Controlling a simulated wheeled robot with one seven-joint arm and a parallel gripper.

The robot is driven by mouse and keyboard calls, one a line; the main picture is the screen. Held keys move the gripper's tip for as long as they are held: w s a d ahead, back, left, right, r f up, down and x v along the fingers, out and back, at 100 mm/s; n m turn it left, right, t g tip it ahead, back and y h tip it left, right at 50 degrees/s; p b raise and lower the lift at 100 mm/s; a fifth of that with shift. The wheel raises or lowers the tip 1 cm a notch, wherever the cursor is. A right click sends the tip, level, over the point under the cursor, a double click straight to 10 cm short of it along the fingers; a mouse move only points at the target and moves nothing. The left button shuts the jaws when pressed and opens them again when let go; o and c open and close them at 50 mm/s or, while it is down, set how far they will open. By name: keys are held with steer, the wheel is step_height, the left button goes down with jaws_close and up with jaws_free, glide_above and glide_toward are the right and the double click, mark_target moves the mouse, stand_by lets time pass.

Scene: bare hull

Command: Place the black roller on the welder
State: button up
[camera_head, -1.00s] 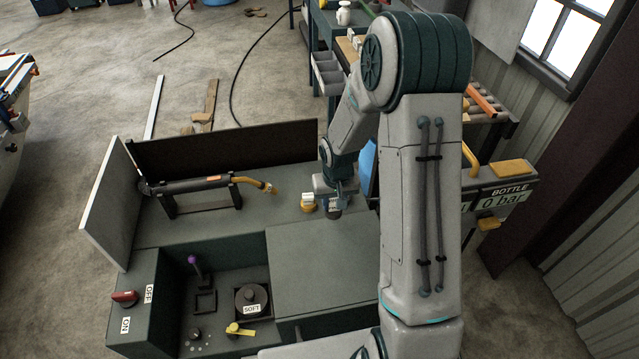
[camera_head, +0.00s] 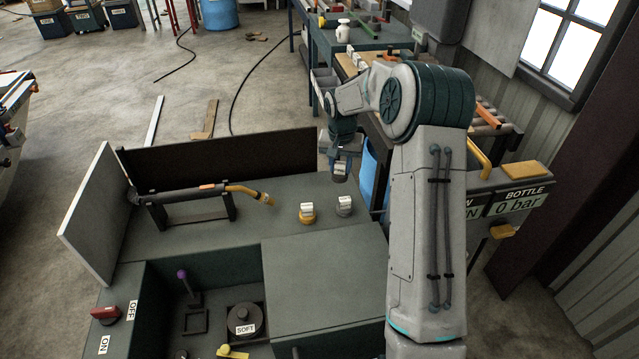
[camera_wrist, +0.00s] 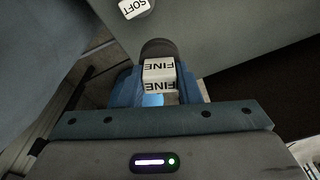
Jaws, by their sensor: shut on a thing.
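My gripper (camera_head: 342,160) is shut on a dark roller (camera_wrist: 158,47) with white FINE labels, apparently the black roller. It holds it above the bench top, near the right back edge. In the wrist view the dark end shows beyond the blue fingers. A dark green machine (camera_head: 325,285), seemingly the welder, has an open recess at the left front. In the recess are a dark round part labelled SOFT (camera_head: 245,318) and a purple-topped lever (camera_head: 183,275). A grey roller (camera_head: 344,207) and an orange roller (camera_head: 307,215), both with white labels, stand on the bench top below my gripper.
A torch (camera_head: 185,192) with a yellow neck lies on a stand at the back left. A pale panel (camera_head: 92,212) and a dark back panel (camera_head: 225,162) edge the bench. A red switch (camera_head: 105,313) is at the front left. A blue barrel (camera_head: 370,178) stands behind the bench.

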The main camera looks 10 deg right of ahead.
steer(key=w+a+f, duration=0.1)
steer(key=w+a+f+p, duration=0.1)
steer(key=a, duration=0.1)
steer(key=w+a+f, duration=0.1)
steer(key=a, duration=0.1)
steer(key=shift+w+a+f, duration=0.25)
steer(key=shift+f, duration=0.15)
step_height(320, 180, down, 4)
steer(key=shift+r+p, duration=0.2)
steer(key=shift+p, duration=0.75)
steer(key=shift+f, duration=0.25)
steer(key=shift+f+b, duration=0.25)
steer(key=shift+b, duration=0.05)
steer(key=o, duration=1)
steer(key=shift+r, duration=0.1)
steer(key=shift+r, duration=0.1)
